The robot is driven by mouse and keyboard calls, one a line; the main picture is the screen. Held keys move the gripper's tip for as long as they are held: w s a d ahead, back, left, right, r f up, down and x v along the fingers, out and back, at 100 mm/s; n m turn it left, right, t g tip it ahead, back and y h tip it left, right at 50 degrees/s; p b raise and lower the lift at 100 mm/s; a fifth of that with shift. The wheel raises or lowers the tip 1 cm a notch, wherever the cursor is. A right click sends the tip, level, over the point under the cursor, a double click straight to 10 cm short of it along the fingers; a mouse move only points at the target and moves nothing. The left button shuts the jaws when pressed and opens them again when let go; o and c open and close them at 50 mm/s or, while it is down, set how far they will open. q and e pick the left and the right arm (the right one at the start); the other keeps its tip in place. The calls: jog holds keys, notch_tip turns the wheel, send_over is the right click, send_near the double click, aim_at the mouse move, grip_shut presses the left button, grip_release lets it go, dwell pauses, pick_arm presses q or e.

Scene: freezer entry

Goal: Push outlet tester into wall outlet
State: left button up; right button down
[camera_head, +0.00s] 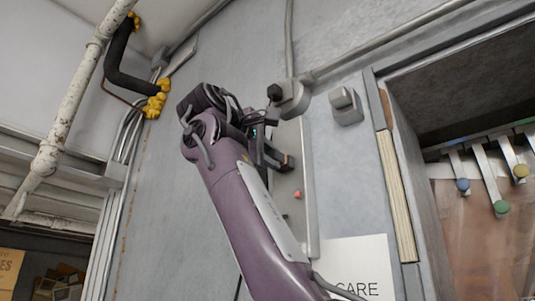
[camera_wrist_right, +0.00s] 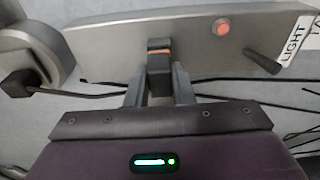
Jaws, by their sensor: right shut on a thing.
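The outlet tester (camera_head: 285,161) is a small dark block with an orange band. My right gripper (camera_head: 272,156) is shut on it in front of a long grey wall panel (camera_head: 308,205). In the wrist view, the tester (camera_wrist_right: 159,57) sits between the fingertips of my right gripper (camera_wrist_right: 160,80) and overlaps the panel face (camera_wrist_right: 115,50). I cannot tell whether it touches the panel. No open socket face shows clearly; the tester may hide one. My left gripper is not in view.
The panel has a red button (camera_wrist_right: 222,28) and a black lever (camera_wrist_right: 264,62). A grey box with a black plug (camera_head: 274,92) is above the gripper, with another grey box (camera_head: 346,107) to its right. Dark cables (camera_wrist_right: 90,93) run behind the fingers.

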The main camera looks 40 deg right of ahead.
jog(key=c, duration=1.6)
grip_release()
jog(key=shift+d, duration=0.1)
jog(key=o, duration=0.4)
jog(key=shift+d, duration=0.3)
jog(key=o, duration=0.6)
jog(key=shift+a, duration=0.2)
jog(key=shift+w+v, duration=0.2)
jog(key=shift+v, duration=1.55)
jog(key=shift+w+v, duration=0.25)
jog(key=shift+v, duration=1.5)
jog(key=shift+a, duration=0.1)
